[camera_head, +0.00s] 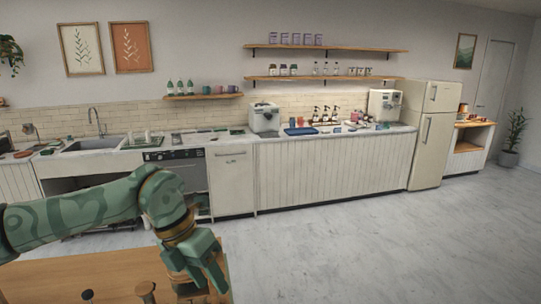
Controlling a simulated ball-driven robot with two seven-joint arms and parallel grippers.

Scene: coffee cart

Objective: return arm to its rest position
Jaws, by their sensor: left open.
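My left arm comes in from the left, green with darker patches. My left gripper (205,268) points down and to the right, over the right end of a wooden surface (110,268) in the foreground. It is open, and I see nothing held in it. Its fingertips are near the bottom edge of the picture. My right gripper is not in view.
Small round-topped wooden items (146,289) stand on the wooden surface beside the gripper. A long white counter (330,172) with a sink and machines runs along the back wall. A cream fridge (430,140) stands at its right. The grey floor (370,245) is clear.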

